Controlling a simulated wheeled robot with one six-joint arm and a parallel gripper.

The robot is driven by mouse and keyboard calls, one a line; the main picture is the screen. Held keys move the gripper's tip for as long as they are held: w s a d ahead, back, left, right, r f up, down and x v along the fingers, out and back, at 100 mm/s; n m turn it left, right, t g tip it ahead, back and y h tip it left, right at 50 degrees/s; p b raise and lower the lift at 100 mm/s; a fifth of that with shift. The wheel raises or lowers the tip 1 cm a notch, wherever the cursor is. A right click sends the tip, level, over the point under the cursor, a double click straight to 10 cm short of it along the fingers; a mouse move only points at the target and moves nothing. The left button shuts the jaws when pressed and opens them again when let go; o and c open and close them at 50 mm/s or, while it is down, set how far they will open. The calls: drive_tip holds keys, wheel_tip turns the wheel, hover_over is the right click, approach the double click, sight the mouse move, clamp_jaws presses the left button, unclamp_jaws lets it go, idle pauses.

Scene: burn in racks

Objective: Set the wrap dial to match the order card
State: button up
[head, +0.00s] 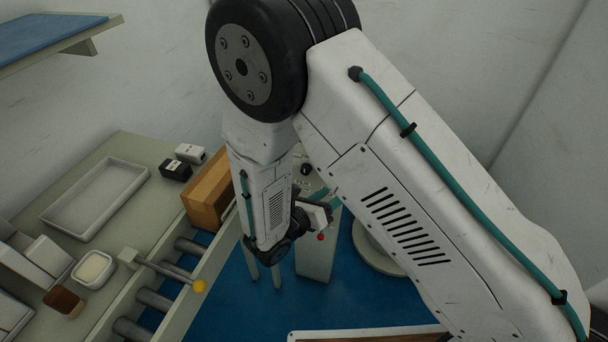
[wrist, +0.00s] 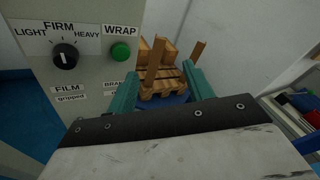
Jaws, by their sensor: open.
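The wrap dial (wrist: 65,57) is a black knob with a white mark on a pale panel (wrist: 95,18), at the upper left of the wrist view. Its labels read LIGHT, FIRM and HEAVY; the mark points about straight up, towards FIRM. A green button (wrist: 121,51) under a WRAP label is right of it. My gripper (wrist: 160,70) is open, its teal fingers apart, to the right of the dial and not touching it. I cannot make out an order card.
A pallet (wrist: 160,90) with boxes stands beyond my fingers. In the head view, a roller conveyor (head: 155,300), a yellow-knobbed lever (head: 199,286) and a brown box (head: 210,190) are at left. A round base (head: 378,258) stands right of the panel's post (head: 318,255).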

sight(305, 173)
drive_tip(key=w+a+f+n+t+y, duration=0.4)
drive_tip(key=a+n+t+y, duration=0.15)
drive_tip(key=a+n, duration=0.35)
drive_tip(key=x, duration=0.7)
drive_tip(key=shift+w+r, duration=0.2)
drive_tip(key=shift+w, duration=0.15)
drive_tip(key=c, duration=1)
